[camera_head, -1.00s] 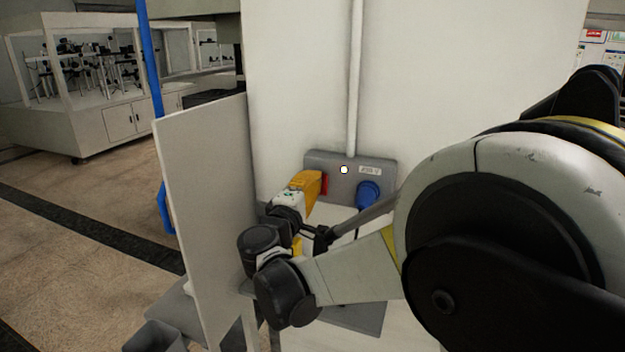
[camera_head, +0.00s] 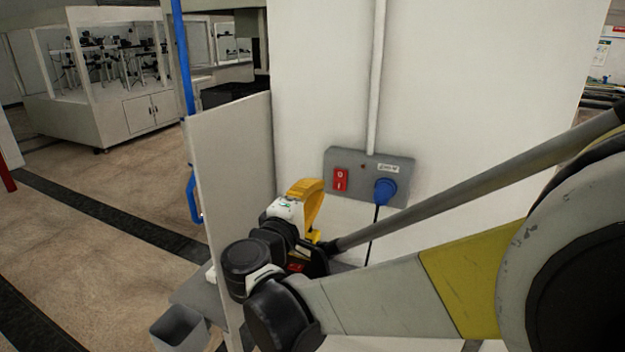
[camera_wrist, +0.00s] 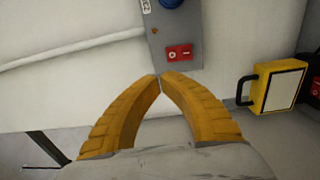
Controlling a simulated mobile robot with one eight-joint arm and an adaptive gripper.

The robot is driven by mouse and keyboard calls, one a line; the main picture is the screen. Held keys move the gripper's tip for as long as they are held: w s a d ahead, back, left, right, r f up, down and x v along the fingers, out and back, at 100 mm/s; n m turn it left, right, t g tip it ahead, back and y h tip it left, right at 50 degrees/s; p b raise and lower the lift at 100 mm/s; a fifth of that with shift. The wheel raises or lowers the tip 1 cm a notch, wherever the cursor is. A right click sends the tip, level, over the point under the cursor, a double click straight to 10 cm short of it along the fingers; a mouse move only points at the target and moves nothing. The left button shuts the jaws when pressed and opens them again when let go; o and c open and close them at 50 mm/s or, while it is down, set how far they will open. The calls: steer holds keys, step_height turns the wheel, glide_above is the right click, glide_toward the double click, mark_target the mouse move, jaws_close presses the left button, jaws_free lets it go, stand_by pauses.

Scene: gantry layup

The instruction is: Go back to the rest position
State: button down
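My gripper (camera_wrist: 160,77) has yellow ridged fingers whose tips meet in the wrist view, with nothing between them. In the head view my gripper (camera_head: 318,190) is near the wall, below and left of a grey switch box (camera_head: 362,163). The box carries a red rocker switch (camera_head: 341,180) and a blue plug (camera_head: 384,191) with a black cable. In the wrist view the red switch (camera_wrist: 179,52) lies just beyond the fingertips, and a gap shows between them. The switch's exact on or off position is too small to tell.
A thin pale panel (camera_head: 235,170) stands upright close to the left of my arm. A grey bin (camera_head: 180,328) is below it. A yellow case with a black handle (camera_wrist: 280,86) is at the right in the wrist view. Open floor (camera_head: 110,190) lies to the left.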

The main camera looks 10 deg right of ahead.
steer(key=shift+v, duration=0.95)
steer(key=shift+s+a+r, duration=0.1)
steer(key=shift+r, duration=0.15)
